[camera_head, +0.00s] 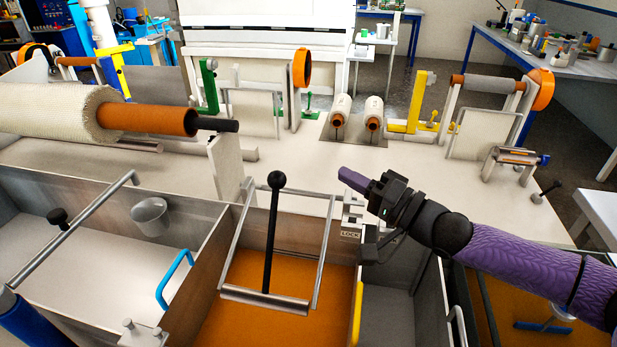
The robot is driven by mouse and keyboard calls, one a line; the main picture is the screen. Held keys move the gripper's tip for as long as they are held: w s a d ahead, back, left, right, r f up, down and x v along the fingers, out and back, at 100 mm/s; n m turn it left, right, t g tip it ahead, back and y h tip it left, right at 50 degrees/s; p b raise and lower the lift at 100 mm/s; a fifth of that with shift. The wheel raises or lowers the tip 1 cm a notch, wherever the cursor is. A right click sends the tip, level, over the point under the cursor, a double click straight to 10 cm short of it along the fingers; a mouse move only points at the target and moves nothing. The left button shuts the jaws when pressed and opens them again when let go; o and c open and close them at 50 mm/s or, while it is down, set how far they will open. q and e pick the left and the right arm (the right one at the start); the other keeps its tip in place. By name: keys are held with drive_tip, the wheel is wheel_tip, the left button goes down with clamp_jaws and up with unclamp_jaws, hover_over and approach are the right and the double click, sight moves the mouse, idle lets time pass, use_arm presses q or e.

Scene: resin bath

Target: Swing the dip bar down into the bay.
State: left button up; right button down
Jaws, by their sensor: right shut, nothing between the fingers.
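The dip bar is a grey metal frame with a thick cross roller (264,299) at its near end. A black lever (272,235) with a round black knob (277,180) rises from the roller. The roller lies over the orange resin in the middle bay (240,325); I cannot tell whether it touches the resin. My right gripper (350,180), with purple fingertips, is shut and empty. It hangs right of the knob, apart from it, pointing left. My left gripper is not in view.
A cream fabric roll (60,112) on an orange core lies at upper left. Left of the bay is a grey bay with a cup (150,216) and a blue handle (174,281). A yellow handle (357,312) edges the right wall. The white worktop (400,170) behind has clear space.

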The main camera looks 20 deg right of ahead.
drive_tip(key=w+a, duration=0.5)
drive_tip(key=a, duration=0.3)
drive_tip(key=shift+r, duration=0.15)
drive_tip(key=s+a+f+n, duration=0.1)
drive_tip(key=s+a+f, duration=0.1)
drive_tip(key=s+f, duration=0.1)
drive_tip(key=shift+s+a+f+n+y, duration=0.15)
drive_tip(key=shift+f+n+y, duration=0.2)
drive_tip(key=shift+f, duration=0.4)
